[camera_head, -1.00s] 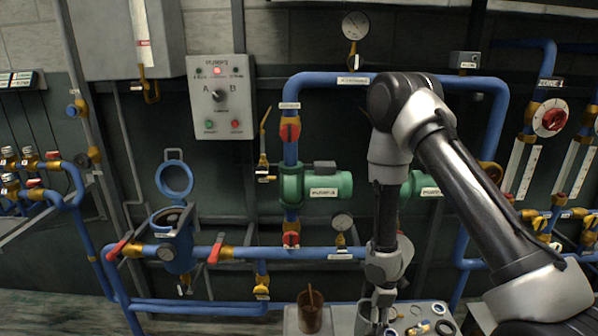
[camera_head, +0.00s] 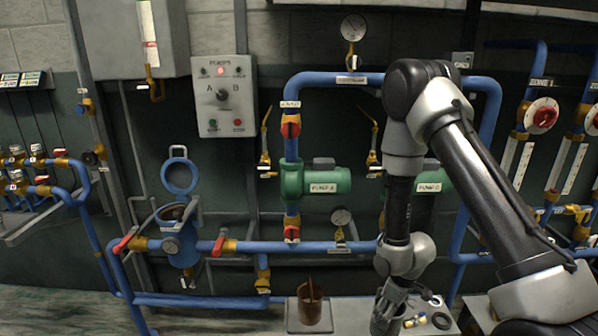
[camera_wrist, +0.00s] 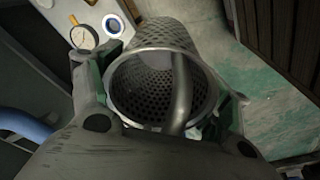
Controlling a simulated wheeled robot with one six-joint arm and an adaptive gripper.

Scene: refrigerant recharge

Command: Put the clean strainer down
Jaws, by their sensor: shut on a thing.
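The clean strainer is a grey perforated metal cylinder with a bar handle across its open end. It fills the middle of the wrist view (camera_wrist: 155,38). My gripper (camera_wrist: 168,80) is shut on it, with a finger on either side near the rim. In the head view my gripper (camera_head: 394,292) points down at the front and the strainer (camera_head: 381,320) is just below it, over or on the light bench top (camera_head: 350,312). I cannot tell whether its base touches the bench.
A brown, dirty-looking cylinder (camera_head: 309,308) stands in a grey tray (camera_head: 296,325) to the left. Rings and brass fittings (camera_head: 418,320) lie to the right of the strainer. Behind are blue pipes (camera_head: 330,247), a green pump (camera_head: 318,181) and an open-lidded blue housing (camera_head: 180,235).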

